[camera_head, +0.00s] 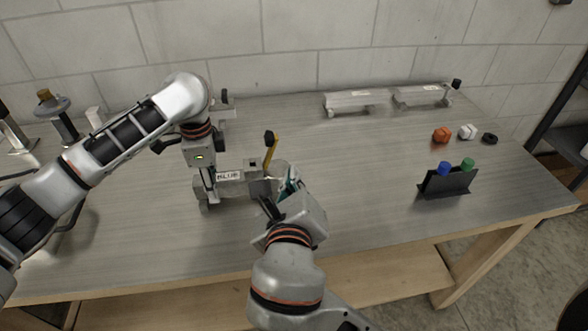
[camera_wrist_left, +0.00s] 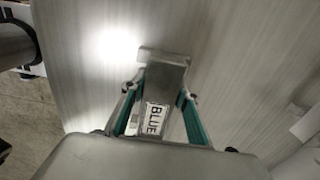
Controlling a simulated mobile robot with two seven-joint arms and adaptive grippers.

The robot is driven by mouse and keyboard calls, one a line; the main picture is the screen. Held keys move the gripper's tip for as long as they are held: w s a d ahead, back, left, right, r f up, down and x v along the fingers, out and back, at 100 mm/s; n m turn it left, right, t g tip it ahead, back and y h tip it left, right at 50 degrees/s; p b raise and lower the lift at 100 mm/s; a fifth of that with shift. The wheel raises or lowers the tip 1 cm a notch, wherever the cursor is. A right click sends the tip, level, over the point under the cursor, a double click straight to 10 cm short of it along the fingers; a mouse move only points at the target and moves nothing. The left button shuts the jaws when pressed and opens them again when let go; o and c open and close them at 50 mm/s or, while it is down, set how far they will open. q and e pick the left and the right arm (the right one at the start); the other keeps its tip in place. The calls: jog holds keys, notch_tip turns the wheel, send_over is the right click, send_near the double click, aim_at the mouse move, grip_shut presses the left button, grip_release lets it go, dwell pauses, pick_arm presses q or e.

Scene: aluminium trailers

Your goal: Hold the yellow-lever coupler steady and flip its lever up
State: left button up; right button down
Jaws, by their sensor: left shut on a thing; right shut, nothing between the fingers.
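The yellow-lever coupler (camera_head: 232,189) is a grey metal piece with a white label reading BLUE, lying on the table at centre left. Its yellow lever (camera_head: 271,153) stands up steeply, with a black knob at the top. My left gripper (camera_head: 211,193) is shut on the coupler's left part from above. In the left wrist view its teal fingers (camera_wrist_left: 160,100) lie on both sides of the labelled bar (camera_wrist_left: 154,118). My right gripper (camera_head: 279,194) is shut and empty, just right of the lever's foot. Whether it touches the coupler is hard to tell.
Two more aluminium pieces (camera_head: 356,101) lie at the back. A black holder (camera_head: 447,183) with blue and green knobs stands at right, with orange, white and black small parts (camera_head: 441,135) behind it. The table between is clear.

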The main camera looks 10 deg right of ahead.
dwell(0.3)
pick_arm(q)
jog(key=o, duration=1.4)
jog(key=shift+c, duration=0.2)
